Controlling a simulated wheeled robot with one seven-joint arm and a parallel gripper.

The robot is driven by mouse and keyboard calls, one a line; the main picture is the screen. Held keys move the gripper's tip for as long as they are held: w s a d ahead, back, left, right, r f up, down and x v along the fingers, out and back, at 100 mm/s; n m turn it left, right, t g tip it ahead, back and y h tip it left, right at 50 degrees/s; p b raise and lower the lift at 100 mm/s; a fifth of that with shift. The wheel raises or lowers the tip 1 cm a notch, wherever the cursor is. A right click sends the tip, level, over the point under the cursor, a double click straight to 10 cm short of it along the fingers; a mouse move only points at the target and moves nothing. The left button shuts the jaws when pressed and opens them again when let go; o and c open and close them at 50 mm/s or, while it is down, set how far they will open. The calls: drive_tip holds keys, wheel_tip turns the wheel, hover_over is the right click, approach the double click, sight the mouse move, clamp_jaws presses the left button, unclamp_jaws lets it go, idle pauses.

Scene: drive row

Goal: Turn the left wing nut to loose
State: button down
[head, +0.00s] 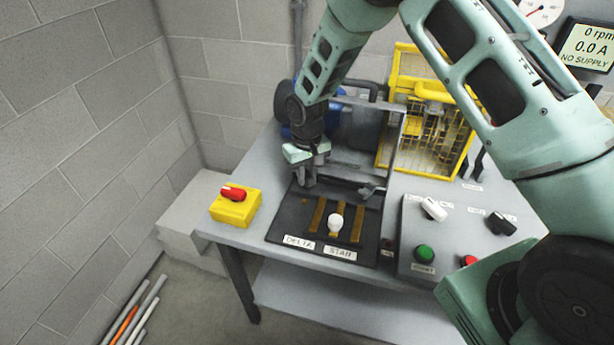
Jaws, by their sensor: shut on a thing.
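My gripper (310,177) points down at the back left of the black terminal panel (285,222). Its fingers are shut on the left wing nut, which they hide almost wholly, so how far it is turned cannot be told. A grey wing nut (369,190) stands uncovered at the panel's back right. The panel carries brass strips (317,214), a white round knob (335,224) and the labels DELTA (298,242) and STAR (340,252).
A yellow box with a red switch (234,206) stands left of the panel. A grey control box (410,240) with knobs and buttons stands right. Behind are a grey upright frame (388,140), a blue motor and a yellow cage (400,62). A display reads 0 rpm, 0.0 A, NO SUPPLY.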

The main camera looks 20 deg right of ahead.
sight(307, 175)
drive_tip(key=n, duration=0.4)
drive_tip(key=shift+w+n+b, duration=0.1)
drive_tip(key=shift+n+b, duration=0.2)
drive_tip(key=shift+b, duration=0.05)
drive_tip(key=shift+r+n, duration=0.1)
drive_tip(key=shift+n, duration=1.9)
drive_tip(key=c, duration=1.2)
unclamp_jaws()
drive_tip(key=shift+c, duration=0.2)
wheel_tip(307, 175, up, 17)
drive_tip(key=b, duration=0.2)
drive_tip(key=shift+r, duration=0.2)
